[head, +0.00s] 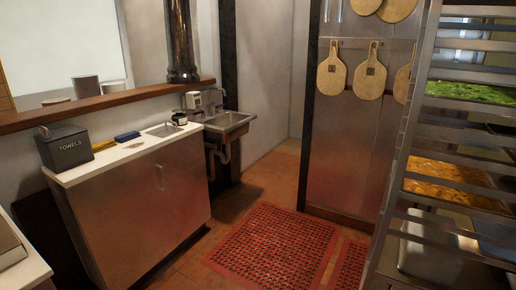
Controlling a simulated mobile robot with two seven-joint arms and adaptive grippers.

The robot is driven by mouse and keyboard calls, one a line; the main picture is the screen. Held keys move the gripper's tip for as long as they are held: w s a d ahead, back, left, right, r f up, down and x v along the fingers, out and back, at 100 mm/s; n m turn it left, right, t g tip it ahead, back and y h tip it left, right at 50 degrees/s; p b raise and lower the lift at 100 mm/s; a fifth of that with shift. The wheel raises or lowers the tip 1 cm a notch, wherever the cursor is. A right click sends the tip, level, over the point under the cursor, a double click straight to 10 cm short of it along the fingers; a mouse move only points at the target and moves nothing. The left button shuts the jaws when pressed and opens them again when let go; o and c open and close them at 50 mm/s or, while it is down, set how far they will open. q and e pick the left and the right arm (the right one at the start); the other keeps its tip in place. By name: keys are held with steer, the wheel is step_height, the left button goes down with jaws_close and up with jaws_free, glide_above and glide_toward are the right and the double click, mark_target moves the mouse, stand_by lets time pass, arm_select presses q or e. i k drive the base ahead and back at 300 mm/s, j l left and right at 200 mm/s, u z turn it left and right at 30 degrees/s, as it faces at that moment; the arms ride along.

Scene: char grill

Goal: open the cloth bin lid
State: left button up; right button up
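A dark grey bin (72,153) marked "TOWELS" stands upright at the left end of a white counter. Its lid (62,133) appears shut, and the inside of the bin is hidden. Neither of my grippers shows in the head view, so nothing is seen touching the bin.
The counter top (88,170) also holds a blue folded cloth (127,137) and a small dark round container (179,118). A sink (232,122) is beyond it. A red floor mat (270,250) lies in front. A tall tray rack (405,150) stands at right.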

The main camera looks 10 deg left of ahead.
mark_target(162, 131)
steer(key=i+l+u, duration=0.1)
steer(key=i+u, duration=0.4)
steer(key=i+l+u, duration=0.3)
steer(key=i+u, duration=0.2)
steer(key=i+l+u, duration=0.25)
steer(key=i+l, duration=0.15)
steer(key=i+z, duration=0.4)
steer(key=i, duration=0.95)
